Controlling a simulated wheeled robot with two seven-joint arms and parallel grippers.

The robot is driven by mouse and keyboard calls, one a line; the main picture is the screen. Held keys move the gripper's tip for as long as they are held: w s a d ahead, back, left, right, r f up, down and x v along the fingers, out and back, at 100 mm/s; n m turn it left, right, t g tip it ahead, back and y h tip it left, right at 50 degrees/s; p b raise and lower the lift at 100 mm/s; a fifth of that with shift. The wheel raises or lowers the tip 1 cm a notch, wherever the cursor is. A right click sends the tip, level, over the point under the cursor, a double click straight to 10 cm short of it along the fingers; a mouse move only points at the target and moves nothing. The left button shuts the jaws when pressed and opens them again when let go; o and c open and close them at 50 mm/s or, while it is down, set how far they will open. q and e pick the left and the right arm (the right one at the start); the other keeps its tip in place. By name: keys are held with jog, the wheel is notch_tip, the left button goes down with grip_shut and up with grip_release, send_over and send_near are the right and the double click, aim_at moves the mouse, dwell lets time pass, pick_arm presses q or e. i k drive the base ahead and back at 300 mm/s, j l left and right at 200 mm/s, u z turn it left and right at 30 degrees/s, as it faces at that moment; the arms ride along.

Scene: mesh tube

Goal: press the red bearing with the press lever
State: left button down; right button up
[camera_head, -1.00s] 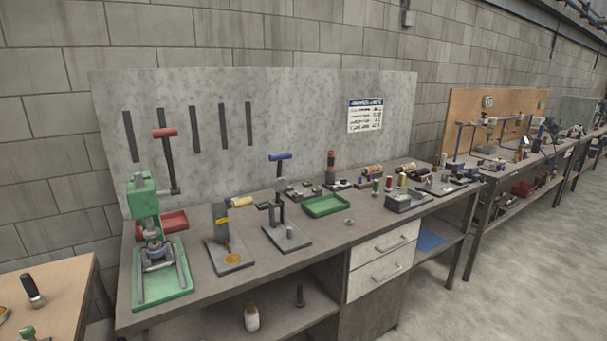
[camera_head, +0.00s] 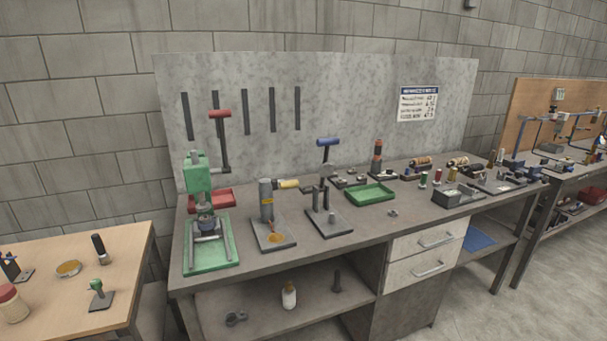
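A green press (camera_head: 197,178) stands at the left end of the grey workbench. A dark bluish round part (camera_head: 205,223) sits low in it, above the green base plate (camera_head: 225,262). A lever with a red grip (camera_head: 219,114) and a dark upright rod rises just behind and right of the press; I cannot tell how it joins the press. A second lever with a blue grip (camera_head: 328,142) rises from a stand farther right. A red tray (camera_head: 226,199) lies behind the press, partly hidden. I cannot make out a red bearing. Neither gripper is in view.
The grey workbench (camera_head: 290,262) also holds a grey stand with a yellow handle (camera_head: 287,184), a green tray (camera_head: 371,193) and several small parts. A wooden table (camera_head: 60,275) stands at the left. A grey panel backs the workbench.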

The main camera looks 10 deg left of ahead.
aim_at(219, 115)
jog(key=i+l+u, duration=0.6)
jog(key=i+u, duration=0.15)
jog(key=i+l+u, duration=0.35)
jog(key=k+l, duration=0.05)
jog(key=l, duration=0.05)
